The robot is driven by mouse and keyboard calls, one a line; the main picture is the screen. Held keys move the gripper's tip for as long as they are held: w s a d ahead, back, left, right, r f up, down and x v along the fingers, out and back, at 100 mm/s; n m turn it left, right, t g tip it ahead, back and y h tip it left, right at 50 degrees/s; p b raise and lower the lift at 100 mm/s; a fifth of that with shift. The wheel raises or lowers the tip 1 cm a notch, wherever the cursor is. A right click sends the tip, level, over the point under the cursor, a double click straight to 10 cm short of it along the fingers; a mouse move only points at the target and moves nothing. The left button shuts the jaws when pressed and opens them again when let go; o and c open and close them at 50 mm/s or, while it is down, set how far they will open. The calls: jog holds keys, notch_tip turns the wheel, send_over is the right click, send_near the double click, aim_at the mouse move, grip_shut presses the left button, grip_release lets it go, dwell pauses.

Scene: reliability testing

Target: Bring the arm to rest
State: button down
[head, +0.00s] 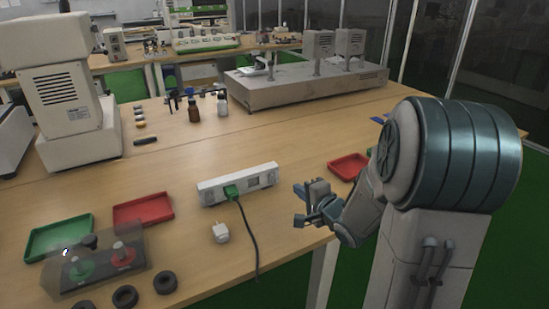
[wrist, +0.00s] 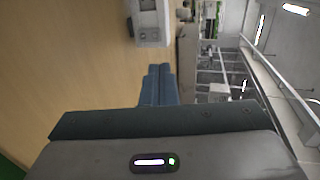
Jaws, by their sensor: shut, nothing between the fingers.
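My arm is folded at the right of the head view. My gripper (head: 300,190) is held near the table's right front edge, to the right of the power strip, and looks clear of it. In the wrist view my gripper's fingers (wrist: 160,70) are together with nothing between them. The wrist view is turned on its side, with the table surface at left and the room at right.
The wooden table (head: 290,130) holds a white power strip (head: 237,184) with a green plug, a white plug (head: 221,233), a red tray (head: 142,209), a green tray (head: 58,238), black rings (head: 125,297) and a control box with knobs. Another red tray (head: 348,167) lies beside my arm.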

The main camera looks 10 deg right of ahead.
jog(key=s+d+r+n+g+h+p, duration=0.1)
jog(key=s+r+n+g+h+p, duration=0.6)
jog(key=s+r, duration=0.25)
jog(key=s+a+r+n+g+y+p, duration=0.1)
jog(key=s+a+r+n+g+p, duration=0.1)
jog(key=s, duration=0.6)
jog(key=s+a+r+n+g+y+p, duration=0.1)
jog(key=s+a+r+n+g+p, duration=0.1)
jog(key=s+a+r+n+p, duration=0.2)
jog(key=s+n+p, duration=0.1)
jog(key=s, duration=0.2)
jog(key=shift+s+a+r+g+y, duration=0.25)
jog(key=shift+s+r+g+y, duration=0.05)
jog(key=shift+s+g, duration=0.1)
